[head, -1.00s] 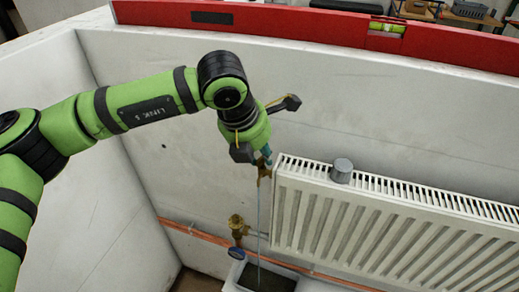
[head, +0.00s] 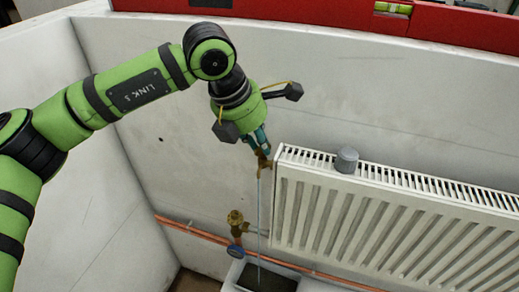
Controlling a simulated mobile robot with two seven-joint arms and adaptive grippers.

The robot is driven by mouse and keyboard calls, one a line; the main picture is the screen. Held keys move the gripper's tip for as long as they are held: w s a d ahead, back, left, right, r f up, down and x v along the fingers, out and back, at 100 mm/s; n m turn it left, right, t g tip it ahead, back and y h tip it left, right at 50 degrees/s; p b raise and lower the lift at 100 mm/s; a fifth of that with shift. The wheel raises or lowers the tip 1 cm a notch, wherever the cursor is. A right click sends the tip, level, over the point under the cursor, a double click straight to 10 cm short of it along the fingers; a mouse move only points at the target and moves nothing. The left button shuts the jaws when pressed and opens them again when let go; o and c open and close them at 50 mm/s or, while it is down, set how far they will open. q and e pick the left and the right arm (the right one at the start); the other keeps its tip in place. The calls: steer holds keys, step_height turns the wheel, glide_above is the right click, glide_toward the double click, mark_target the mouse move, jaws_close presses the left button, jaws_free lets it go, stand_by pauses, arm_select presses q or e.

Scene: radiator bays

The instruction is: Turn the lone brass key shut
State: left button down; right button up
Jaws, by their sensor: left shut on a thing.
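The brass key (head: 264,162) sits at the upper left corner of the white radiator (head: 370,225). My left gripper (head: 261,146) is shut on the brass key, reaching down to it from above. A thin pale stream of water (head: 259,215) runs straight down from below the key into a tray with a dark inside (head: 236,274) on the floor. The fingertips partly hide the key, so its exact angle is hard to tell. My right gripper is not in view.
A brass valve (head: 236,220) with a blue part stands left of the radiator above a copper pipe (head: 190,229). A grey cylinder (head: 346,160) rests on the radiator's top. A red spirit level (head: 300,15) lies along the wall's top.

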arm_select(q)
steer(key=shift+w+f+m+h+b, duration=0.1)
steer(key=shift+m+h+b, duration=0.25)
steer(key=shift+m, duration=0.55)
steer(key=m+g, duration=0.1)
steer(key=m, duration=0.1)
steer(key=shift+d+m+g, duration=0.1)
steer(key=shift+m+g, duration=0.2)
steer(key=shift+m, duration=0.1)
steer(key=m, duration=0.1)
steer(key=m+g, duration=0.1)
steer(key=shift+w+r+m, duration=0.15)
steer(key=shift+r+m, duration=0.1)
steer(key=shift+m, duration=0.05)
steer(key=shift+d+m+g+p, duration=0.1)
steer(key=shift+m+g+p, duration=0.4)
steer(key=shift+m, duration=1)
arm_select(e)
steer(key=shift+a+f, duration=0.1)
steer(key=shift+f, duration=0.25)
arm_select(q)
steer(key=c, duration=1.6)
jaws_free()
steer(key=shift+f, duration=0.1)
steer(key=shift+o, duration=0.2)
steer(key=v, duration=1.2)
